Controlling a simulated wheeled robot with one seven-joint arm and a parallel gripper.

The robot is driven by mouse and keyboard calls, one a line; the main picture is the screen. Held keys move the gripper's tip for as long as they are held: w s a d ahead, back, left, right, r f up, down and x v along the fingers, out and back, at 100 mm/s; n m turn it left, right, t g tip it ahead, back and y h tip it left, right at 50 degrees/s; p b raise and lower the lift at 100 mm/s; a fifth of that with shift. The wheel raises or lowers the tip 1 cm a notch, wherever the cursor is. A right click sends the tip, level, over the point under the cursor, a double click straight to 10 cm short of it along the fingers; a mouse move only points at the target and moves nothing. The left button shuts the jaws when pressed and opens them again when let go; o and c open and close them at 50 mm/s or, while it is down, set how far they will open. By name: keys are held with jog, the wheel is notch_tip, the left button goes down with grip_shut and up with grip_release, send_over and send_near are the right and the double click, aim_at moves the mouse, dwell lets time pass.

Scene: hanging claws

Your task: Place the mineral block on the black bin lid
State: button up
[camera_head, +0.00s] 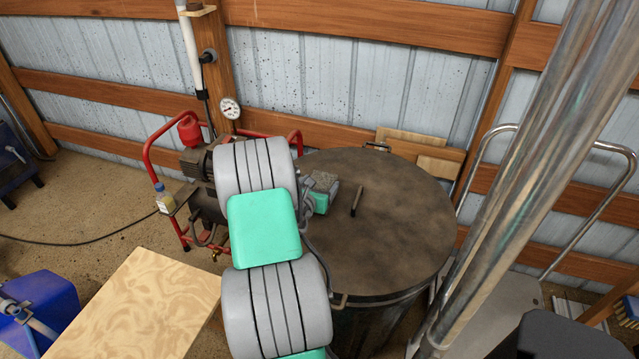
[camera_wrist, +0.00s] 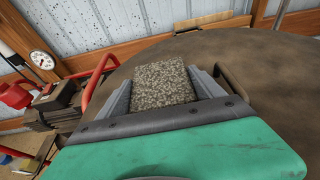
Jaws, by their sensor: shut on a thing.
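The mineral block (camera_wrist: 163,83) is a speckled grey-brown block held between my gripper's two fingers (camera_wrist: 167,92) in the wrist view. In the head view the block (camera_head: 322,178) shows as a small grey top at the end of my gripper (camera_head: 326,185). My gripper is shut on it, over the left part of the black bin lid (camera_head: 400,240). The lid is round, dark and dusty, with a short bar handle standing near its middle. Whether the block touches the lid cannot be told. My arm hides the lid's left edge.
A red-framed compressor (camera_head: 190,150) with a gauge stands left of the bin. A plywood surface (camera_head: 140,310) lies at the lower left. A metal hand-truck frame (camera_head: 560,150) stands at the right. The lid's right half is clear.

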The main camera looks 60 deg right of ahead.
jog(key=shift+w+d, duration=0.1)
jog(key=o, duration=1.6)
jog(key=shift+f, duration=0.3)
jog(key=o, duration=0.5)
jog(key=shift+r, duration=0.1)
